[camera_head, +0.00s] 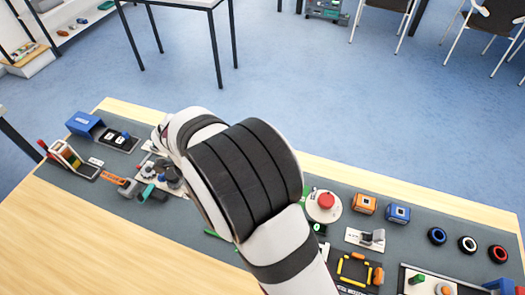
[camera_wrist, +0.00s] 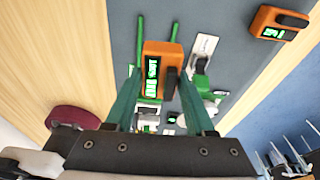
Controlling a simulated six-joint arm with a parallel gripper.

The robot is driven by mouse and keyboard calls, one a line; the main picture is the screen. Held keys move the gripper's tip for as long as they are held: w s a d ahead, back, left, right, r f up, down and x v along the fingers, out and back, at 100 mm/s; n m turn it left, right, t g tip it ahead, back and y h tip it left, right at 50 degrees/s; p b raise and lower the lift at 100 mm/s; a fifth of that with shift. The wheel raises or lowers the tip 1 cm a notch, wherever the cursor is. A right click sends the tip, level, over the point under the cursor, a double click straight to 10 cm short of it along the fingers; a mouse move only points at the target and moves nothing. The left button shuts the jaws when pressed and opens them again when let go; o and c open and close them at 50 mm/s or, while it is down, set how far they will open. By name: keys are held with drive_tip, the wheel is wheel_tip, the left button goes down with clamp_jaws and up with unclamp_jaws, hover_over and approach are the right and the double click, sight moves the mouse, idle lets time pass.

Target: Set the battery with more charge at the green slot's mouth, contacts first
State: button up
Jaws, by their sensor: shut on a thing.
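My gripper (camera_wrist: 160,78) is shut on an orange battery (camera_wrist: 152,57) in the wrist view, its teal fingers on either side of it. The held battery has a dark face with a lit green display, too small to read surely. It appears above the grey mat, between two green rails (camera_wrist: 140,40) that look like part of the green slot; the slot's mouth is not clear. A second orange battery (camera_wrist: 275,22), also with a green display, lies apart at upper right. In the head view my arm hides the gripper and held battery; an orange block (camera_head: 364,203) shows right of it.
Beside the rails is a white plate with a grey and green fitting (camera_wrist: 203,55). In the head view, a red button (camera_head: 325,201), a blue block (camera_head: 397,213) and several rings (camera_head: 467,243) stand right of my arm. A blue box (camera_head: 85,124) and small parts crowd the left.

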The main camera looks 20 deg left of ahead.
drive_tip(key=shift+s+a+f, duration=0.35)
drive_tip(key=shift+s+f, duration=0.05)
drive_tip(key=shift+s+f+m, duration=0.1)
drive_tip(key=shift+f+m, duration=0.2)
drive_tip(key=shift+f, duration=0.05)
drive_tip(key=shift+a+x, duration=0.2)
drive_tip(key=shift+x, duration=0.65)
drive_tip(key=shift+a+x, duration=0.15)
drive_tip(key=shift+x, duration=0.7)
drive_tip(key=shift+a+x, duration=0.2)
drive_tip(key=shift+x, duration=0.65)
drive_tip(key=shift+x, duration=0.8)
drive_tip(key=o, duration=1.3)
drive_tip(key=shift+a, duration=0.2)
drive_tip(key=shift+o, duration=0.2)
drive_tip(key=shift+d+v, duration=0.25)
drive_tip(key=shift+v, duration=0.85)
drive_tip(key=shift+d+v, duration=0.2)
drive_tip(key=shift+v, duration=0.95)
drive_tip(key=shift+d+v, duration=0.25)
drive_tip(key=shift+v, duration=0.85)
drive_tip(key=shift+r, duration=0.2)
